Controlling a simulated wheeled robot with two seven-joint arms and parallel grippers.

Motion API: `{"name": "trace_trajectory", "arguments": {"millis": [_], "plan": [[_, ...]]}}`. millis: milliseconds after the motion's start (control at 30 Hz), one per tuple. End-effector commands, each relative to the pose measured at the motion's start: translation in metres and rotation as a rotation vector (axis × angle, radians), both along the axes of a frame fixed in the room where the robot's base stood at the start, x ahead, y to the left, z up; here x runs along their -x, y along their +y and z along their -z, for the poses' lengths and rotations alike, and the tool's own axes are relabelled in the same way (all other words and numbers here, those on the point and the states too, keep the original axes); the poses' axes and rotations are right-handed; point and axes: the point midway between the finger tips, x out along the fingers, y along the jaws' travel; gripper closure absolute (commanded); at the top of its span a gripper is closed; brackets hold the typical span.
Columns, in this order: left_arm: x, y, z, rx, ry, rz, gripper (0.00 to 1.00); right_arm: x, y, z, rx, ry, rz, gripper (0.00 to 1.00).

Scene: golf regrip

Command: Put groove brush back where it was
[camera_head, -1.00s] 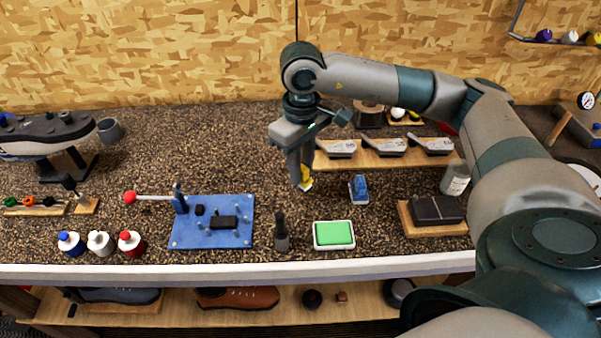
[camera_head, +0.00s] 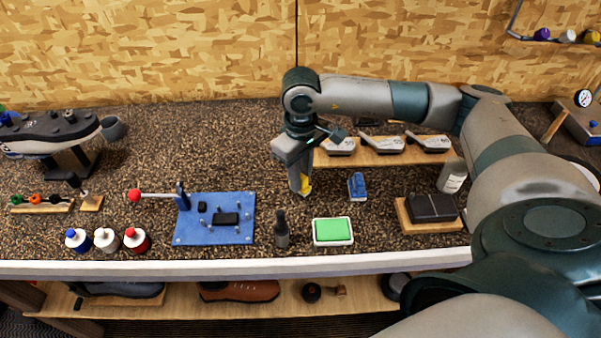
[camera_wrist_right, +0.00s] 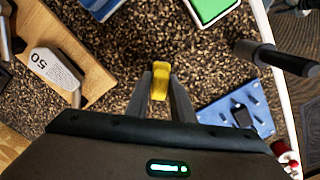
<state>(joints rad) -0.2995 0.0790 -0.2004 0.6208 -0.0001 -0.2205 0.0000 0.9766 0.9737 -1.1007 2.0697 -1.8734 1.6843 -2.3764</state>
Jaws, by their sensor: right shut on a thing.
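My right gripper (camera_head: 301,190) is shut on the yellow groove brush (camera_head: 306,185), above the speckled bench left of the blue block-shaped item (camera_head: 357,186). In the right wrist view the yellow brush (camera_wrist_right: 160,80) shows between the two fingertips (camera_wrist_right: 163,86), with the bench surface beyond it. The fingers hide much of the brush. I cannot tell whether its lower end touches the bench. My left gripper is not in view.
A wooden rack (camera_head: 378,158) with several club heads stands behind right. A green pad in a white tray (camera_head: 332,232), a dark upright tool (camera_head: 281,230) and a blue plate (camera_head: 212,236) lie nearer the front edge. Speckled bench (camera_head: 225,160) is clear left of the gripper.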

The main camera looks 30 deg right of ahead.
Motion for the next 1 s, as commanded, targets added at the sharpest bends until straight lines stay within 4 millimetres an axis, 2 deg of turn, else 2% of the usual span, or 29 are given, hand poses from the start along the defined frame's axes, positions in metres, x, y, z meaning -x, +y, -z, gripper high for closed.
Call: {"name": "trace_trajectory", "arguments": {"millis": [400, 433, 500, 1000], "plan": [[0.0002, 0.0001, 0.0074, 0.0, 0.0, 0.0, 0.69, -0.0001, 0.0001, 0.0047, 0.0, 0.0, 0.0, 0.97], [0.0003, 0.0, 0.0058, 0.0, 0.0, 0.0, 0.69, -0.0001, 0.0001, 0.0032, 0.0, 0.0, 0.0, 0.72], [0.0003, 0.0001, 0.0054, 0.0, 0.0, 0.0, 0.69, -0.0001, 0.0001, 0.003, 0.0, 0.0, 0.0, 0.6], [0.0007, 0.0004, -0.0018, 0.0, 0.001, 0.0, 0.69, 0.0001, 0.0, -0.0022, 0.0, 0.0, 0.0, 0.6]]}}
